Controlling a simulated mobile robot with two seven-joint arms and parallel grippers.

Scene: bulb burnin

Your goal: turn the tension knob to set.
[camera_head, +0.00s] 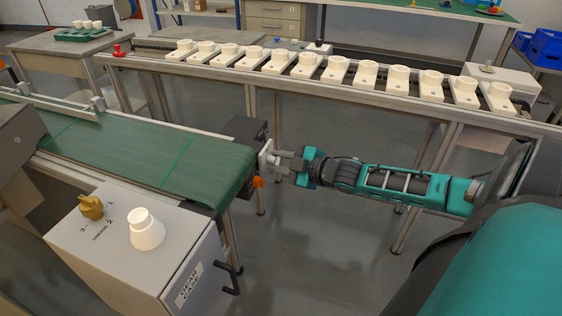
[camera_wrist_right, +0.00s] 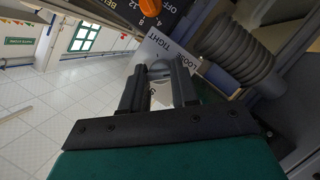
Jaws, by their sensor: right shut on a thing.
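My right gripper (camera_head: 279,160) reaches in from the right to the end of the green belt conveyor (camera_head: 130,145). It is shut on the tension knob, a grey knob (camera_wrist_right: 160,68) between the fingertips in the wrist view, where the gripper also shows (camera_wrist_right: 158,84). The knob sits in front of a white label plate (camera_wrist_right: 182,52) with the words TIGHT and LOOSE. The plate also shows in the head view (camera_head: 264,156). Fingers cover part of the plate, and I cannot tell where the knob points. My left gripper is not in view.
An orange dial (camera_wrist_right: 150,7) sits beside the plate on a dark panel. A rail (camera_head: 300,77) with several white cups runs behind my right arm.

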